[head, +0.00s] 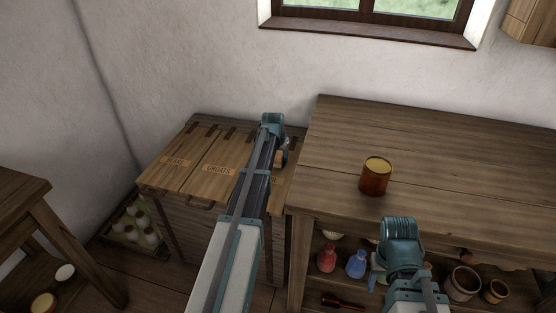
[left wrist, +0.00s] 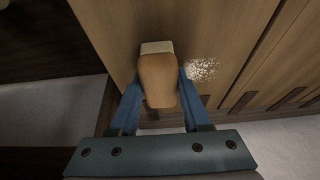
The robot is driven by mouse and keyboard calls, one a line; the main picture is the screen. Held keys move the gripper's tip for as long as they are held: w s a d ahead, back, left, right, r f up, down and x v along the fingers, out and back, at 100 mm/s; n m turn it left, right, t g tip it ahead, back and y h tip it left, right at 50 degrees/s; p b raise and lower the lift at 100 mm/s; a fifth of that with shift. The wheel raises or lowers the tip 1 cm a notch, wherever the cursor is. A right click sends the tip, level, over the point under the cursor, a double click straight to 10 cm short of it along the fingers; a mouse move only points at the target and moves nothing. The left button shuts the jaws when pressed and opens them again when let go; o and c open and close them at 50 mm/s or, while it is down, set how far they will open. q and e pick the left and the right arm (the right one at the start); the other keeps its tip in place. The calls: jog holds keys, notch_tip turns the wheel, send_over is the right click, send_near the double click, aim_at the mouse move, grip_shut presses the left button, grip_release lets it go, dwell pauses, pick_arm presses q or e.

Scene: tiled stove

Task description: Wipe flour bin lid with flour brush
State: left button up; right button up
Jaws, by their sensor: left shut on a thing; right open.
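The wooden bin has several lids side by side. The rightmost lid (head: 289,178), beside the GROATS lid, is mostly hidden by my left arm in the head view. In the left wrist view the flour bin lid (left wrist: 205,30) carries a speckled white flour patch (left wrist: 203,69). My left gripper (head: 280,158) is over this lid, shut on the flour brush (left wrist: 157,80). The brush has a tan wooden body and pale bristles, and is just left of the patch in the wrist view. I cannot tell whether the bristles touch the lid. My right gripper (head: 384,280) is open and empty, in front of the table.
A wooden table (head: 440,160) stands right of the bin, with an amber jar (head: 375,178) on top. Its lower shelf holds a red bottle (head: 326,258), a blue bottle (head: 356,264) and clay pots (head: 463,283). A bottle crate (head: 135,222) stands left of the bin.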

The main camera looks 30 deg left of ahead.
pick_arm(q)
jog(key=shift+w+a, duration=0.2)
jog(key=shift+w, duration=0.75)
jog(key=shift+w+a, duration=0.2)
jog(key=shift+w, duration=0.75)
jog(key=shift+w+a, duration=0.2)
jog(key=shift+w, duration=0.65)
jog(key=shift+w+a, duration=0.2)
jog(key=shift+w, duration=0.65)
notch_tip(320, 180, up, 6)
jog(key=p, duration=0.6)
notch_tip(320, 180, up, 3)
jog(key=p, duration=0.3)
